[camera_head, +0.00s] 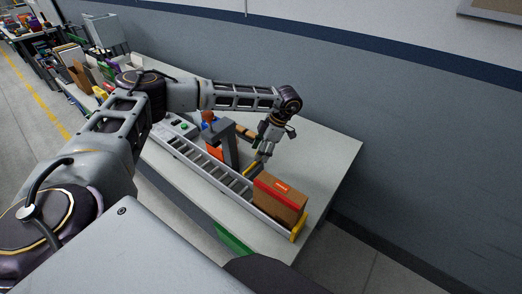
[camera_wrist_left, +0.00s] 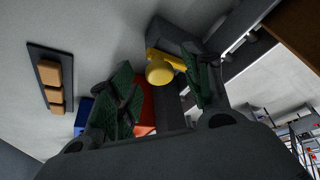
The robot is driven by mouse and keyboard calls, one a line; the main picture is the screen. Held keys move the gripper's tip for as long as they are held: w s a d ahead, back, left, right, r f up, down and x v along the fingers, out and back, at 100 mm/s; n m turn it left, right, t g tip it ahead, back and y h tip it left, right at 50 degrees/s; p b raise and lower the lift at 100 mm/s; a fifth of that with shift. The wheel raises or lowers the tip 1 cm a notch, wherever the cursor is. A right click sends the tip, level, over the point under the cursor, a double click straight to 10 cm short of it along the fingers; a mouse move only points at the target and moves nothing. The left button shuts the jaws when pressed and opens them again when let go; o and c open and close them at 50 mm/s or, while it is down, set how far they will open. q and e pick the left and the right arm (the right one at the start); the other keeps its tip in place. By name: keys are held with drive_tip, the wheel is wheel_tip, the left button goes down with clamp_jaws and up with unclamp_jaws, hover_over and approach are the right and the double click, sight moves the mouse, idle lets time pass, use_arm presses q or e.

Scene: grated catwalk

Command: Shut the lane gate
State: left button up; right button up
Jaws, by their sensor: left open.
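The roller lane (camera_head: 205,165) runs along the table, with a brown box with a red band (camera_head: 281,196) at its near right end. A dark grey post with an overhanging arm (camera_head: 229,143) stands at the lane, with an orange panel (camera_head: 214,152) beside it. A yellow bar (camera_head: 252,167) lies by the lane's far side, just below my left gripper (camera_head: 262,153). In the wrist view a yellow knob (camera_wrist_left: 160,71) shows between the open fingers of the left gripper (camera_wrist_left: 163,82). I cannot tell whether they touch it. How far the gate stands open is unclear. My right gripper is out of view.
A yellow end piece (camera_head: 298,230) closes the lane's near end. A dark tray (camera_wrist_left: 36,60) with brown blocks lies on the table. Several boxes and bins stand at the table's far left. The table's right end (camera_head: 335,155) is clear; the wall is behind.

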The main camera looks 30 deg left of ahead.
sight(248, 170)
use_arm(q)
drive_tip(key=c, duration=1.1)
drive_tip(key=shift+o, duration=0.2)
drive_tip(key=shift+s+a+p, duration=0.2)
drive_tip(key=shift+s+p, duration=0.5)
drive_tip(key=shift+s, duration=1.3)
drive_tip(key=shift+s+a+p, duration=0.1)
drive_tip(key=shift+s+p, duration=0.25)
drive_tip(key=shift+s, duration=1.25)
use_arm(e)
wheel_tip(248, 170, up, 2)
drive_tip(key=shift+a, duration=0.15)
use_arm(q)
drive_tip(key=o, duration=0.8)
drive_tip(key=shift+s, duration=0.1)
drive_tip(key=shift+o, duration=1.3)
drive_tip(key=shift+s, duration=0.1)
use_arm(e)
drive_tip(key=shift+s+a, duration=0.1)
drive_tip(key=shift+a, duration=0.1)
